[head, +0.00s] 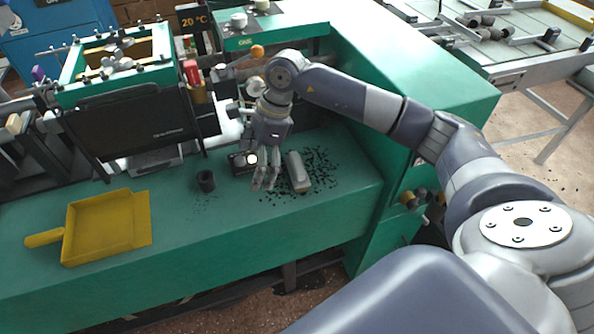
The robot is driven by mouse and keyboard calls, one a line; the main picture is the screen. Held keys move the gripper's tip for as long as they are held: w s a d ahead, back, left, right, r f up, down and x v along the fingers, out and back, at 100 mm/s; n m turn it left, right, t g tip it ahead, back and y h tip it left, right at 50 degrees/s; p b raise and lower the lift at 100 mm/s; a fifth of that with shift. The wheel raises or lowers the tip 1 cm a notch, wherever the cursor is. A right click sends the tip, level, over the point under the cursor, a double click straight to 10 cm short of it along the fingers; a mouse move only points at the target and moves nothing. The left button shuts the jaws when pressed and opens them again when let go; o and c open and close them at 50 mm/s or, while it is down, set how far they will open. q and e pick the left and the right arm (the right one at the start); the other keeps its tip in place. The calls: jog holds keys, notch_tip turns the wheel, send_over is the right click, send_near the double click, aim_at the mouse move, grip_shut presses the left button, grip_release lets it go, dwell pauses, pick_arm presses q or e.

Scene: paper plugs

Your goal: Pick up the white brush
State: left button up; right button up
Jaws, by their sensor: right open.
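The white brush (299,172), a pale elongated block, lies on the green bench top among scattered black bits. My right gripper (265,182) hangs fingers-down just left of the brush, open and empty. Its fingers look close beside the brush; I cannot tell whether they touch it or how high they are above the bench. My left gripper is out of view.
A small black box (238,165) is just left of the gripper. A yellow dustpan (108,222) lies at the bench's left. A green-and-black machine (150,128) stands behind. The front bench strip is clear.

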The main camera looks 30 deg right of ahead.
aim_at(297, 162)
jog(key=d+h, duration=0.1)
jog(key=d, duration=0.2)
jog(key=d+r+h, duration=0.1)
jog(key=d, duration=0.3)
jog(key=d+h, duration=0.1)
jog(key=d, duration=0.2)
jog(key=shift+d+r+g+h, duration=0.25)
jog(key=shift+r+g+h, duration=0.05)
jog(key=shift+h, duration=0.1)
jog(key=f, duration=0.4)
jog(key=shift+s+d+f+p, duration=0.1)
jog(key=shift+s+d+p, duration=0.05)
jog(key=shift+d+p, duration=0.25)
jog(key=shift+f, duration=0.65)
notch_tip(297, 162, down, 4)
jog(key=shift+d+f+p, duration=0.1)
jog(key=shift+f+p, duration=0.05)
jog(key=shift+p, duration=0.65)
jog(key=shift+f, duration=0.4)
jog(key=c, duration=0.8)
